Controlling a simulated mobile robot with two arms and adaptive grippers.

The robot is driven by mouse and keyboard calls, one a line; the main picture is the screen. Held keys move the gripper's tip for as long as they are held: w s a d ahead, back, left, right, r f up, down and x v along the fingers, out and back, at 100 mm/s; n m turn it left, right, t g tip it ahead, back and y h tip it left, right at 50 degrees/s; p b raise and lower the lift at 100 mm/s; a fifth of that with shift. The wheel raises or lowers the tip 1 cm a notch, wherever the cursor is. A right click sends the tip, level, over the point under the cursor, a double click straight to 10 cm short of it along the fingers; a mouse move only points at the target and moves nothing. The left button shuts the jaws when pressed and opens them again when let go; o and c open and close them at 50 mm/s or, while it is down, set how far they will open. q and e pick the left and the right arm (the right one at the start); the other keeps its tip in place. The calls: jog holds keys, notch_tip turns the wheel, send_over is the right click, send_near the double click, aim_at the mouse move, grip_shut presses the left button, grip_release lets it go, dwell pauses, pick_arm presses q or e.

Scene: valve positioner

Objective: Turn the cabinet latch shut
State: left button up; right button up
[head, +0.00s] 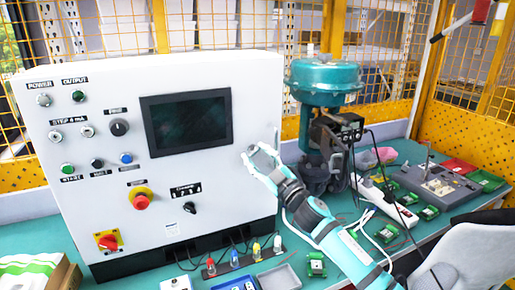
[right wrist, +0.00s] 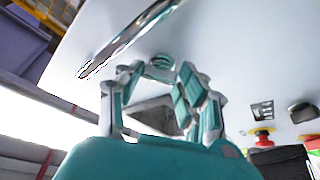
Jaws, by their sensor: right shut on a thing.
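The white control cabinet (head: 225,95) stands on the teal bench with its front panel facing me. My right gripper (head: 256,160) is at the right part of this panel, below and right of the dark screen. In the right wrist view, the fingers of my right gripper (right wrist: 165,75) are closed around a small round latch (right wrist: 160,61) on the white panel. In the head view the fingers hide the latch, and I cannot tell its turn angle. My left gripper is not in view.
The dark screen (head: 187,122) is left of my gripper. A red emergency stop (head: 141,201) and a black selector knob (head: 190,207) sit lower left. A teal valve actuator (head: 325,82) stands close on the right. Small green boards (head: 317,264) lie on the bench.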

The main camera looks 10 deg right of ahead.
jog(key=n+g+p, duration=0.1)
jog(key=n+p, duration=0.2)
jog(key=n+g+p, duration=0.1)
jog(key=n+p, duration=0.2)
jog(key=r+n+g+y+p, duration=0.1)
jog(key=n+p, duration=0.3)
jog(key=shift+d+g, duration=0.15)
jog(key=shift+g, duration=0.25)
jog(key=shift+n+g+p, duration=0.3)
jog(key=shift+n+p, duration=0.5)
jog(key=shift+p, duration=0.15)
jog(key=shift+f+n+p, duration=0.2)
jog(key=shift+n+p, duration=0.1)
jog(key=o, duration=0.9)
jog(key=v, duration=1.2)
jog(key=shift+r, duration=0.15)
